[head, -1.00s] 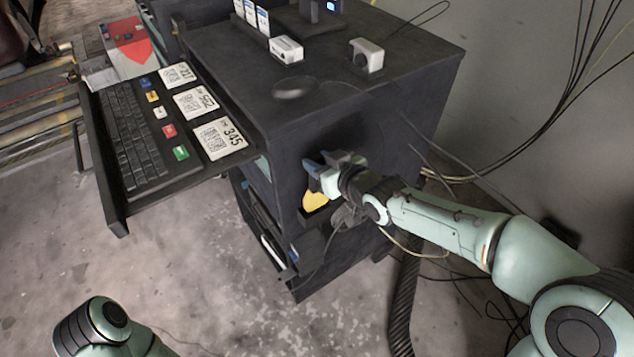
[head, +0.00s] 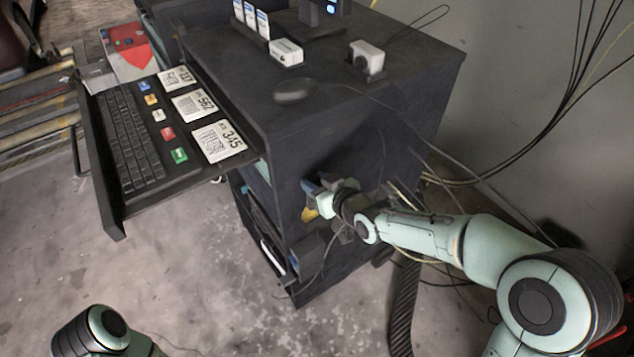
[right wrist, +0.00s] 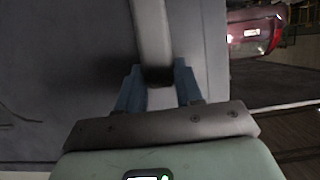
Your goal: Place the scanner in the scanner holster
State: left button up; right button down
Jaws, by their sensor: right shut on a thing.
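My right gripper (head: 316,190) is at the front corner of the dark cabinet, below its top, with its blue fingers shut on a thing. A small yellow part, seemingly the scanner (head: 309,214), shows just under the fingers; the rest is hidden by the gripper and wrist. In the right wrist view the blue fingers (right wrist: 158,82) stand either side of a pale grey bar with a dark end; I cannot tell what part this is. The scanner holster cannot be made out clearly. My left gripper is out of view; only a left arm link shows at the lower left.
The dark cabinet (head: 390,130) carries a mouse (head: 294,91), a white box (head: 286,52) and a white device (head: 367,58). A keyboard tray (head: 112,215) with labelled cards juts out left. Cables hang beside the cabinet at the right. The floor in front is clear.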

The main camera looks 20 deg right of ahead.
jog(key=shift+f, duration=0.15)
jog(key=c, duration=0.7)
grip_release()
jog(key=shift+c, duration=0.2)
jog(key=shift+r, duration=0.3)
jog(key=p+v, duration=0.1)
jog(key=v, duration=1)
jog(key=s+f+m+g+h, duration=0.1)
jog(key=s+f+m+g, duration=0.15)
jog(key=f, duration=0.95)
jog(key=s+f+m+g, duration=0.1)
jog(key=s+f+g, duration=0.25)
jog(key=f, duration=0.95)
jog(key=s+a+f+m+g, duration=0.2)
jog(key=s+f+g, duration=0.2)
jog(key=s+f, duration=0.6)
jog(key=s+a+f+m+g, duration=0.2)
jog(key=s+f+g, duration=0.2)
jog(key=s+f, duration=0.6)
jog(key=shift+s+a, duration=0.3)
jog(key=shift+s, duration=0.85)
jog(key=shift+m, duration=0.25)
